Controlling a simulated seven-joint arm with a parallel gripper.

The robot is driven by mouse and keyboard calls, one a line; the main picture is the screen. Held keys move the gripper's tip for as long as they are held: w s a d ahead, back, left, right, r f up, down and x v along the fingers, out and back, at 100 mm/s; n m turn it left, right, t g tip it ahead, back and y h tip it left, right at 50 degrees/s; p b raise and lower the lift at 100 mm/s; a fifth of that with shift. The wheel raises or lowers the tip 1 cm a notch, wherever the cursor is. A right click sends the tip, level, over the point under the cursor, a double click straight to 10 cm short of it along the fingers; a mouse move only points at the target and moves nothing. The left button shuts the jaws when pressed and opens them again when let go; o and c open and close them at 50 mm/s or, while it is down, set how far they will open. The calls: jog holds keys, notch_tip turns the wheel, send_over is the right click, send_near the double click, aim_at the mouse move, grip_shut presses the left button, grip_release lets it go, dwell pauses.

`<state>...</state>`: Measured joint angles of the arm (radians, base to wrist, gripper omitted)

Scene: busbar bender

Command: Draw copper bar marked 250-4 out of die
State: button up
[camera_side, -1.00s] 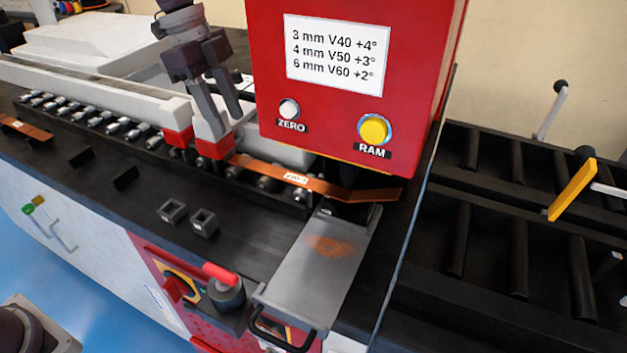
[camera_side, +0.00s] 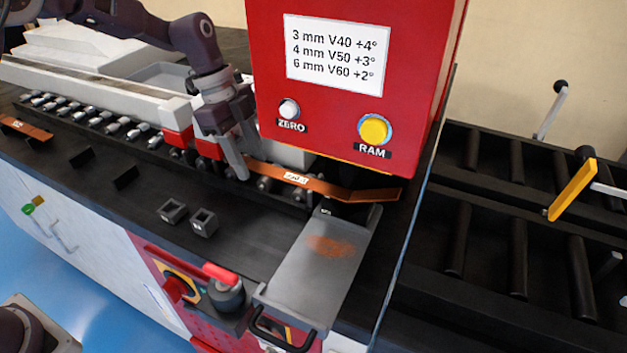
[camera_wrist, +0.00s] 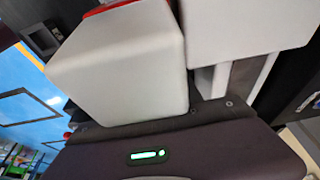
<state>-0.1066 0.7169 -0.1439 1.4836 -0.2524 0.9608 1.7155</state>
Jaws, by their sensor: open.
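The copper bar (camera_side: 325,187) lies on the rollers below the red press head, with its right part bent upward near the die. It carries a small white label whose marking is too small to read surely. The die is mostly hidden under the press head and behind the bar. My gripper (camera_side: 252,168) is open, pointing down at the bar's left end. One finger is on the near side of the bar and the other looks to be on the far side. I cannot tell whether either touches it. In the wrist view, large pale blocks fill the middle and no bar is identifiable.
The red press head (camera_side: 290,20) with its ZERO and RAM buttons stands close right of my gripper. White-and-red blocks (camera_side: 178,137) stand to its left. A grey tray (camera_side: 318,265) sits in front. Another copper strip (camera_side: 25,129) lies far left.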

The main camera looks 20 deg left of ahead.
jog(key=shift+c, duration=0.2)
grip_shut()
jog(key=shift+r, duration=0.1)
jog(key=shift+r, duration=0.1)
jog(key=shift+r, duration=1.15)
jog(key=shift+s, duration=8)
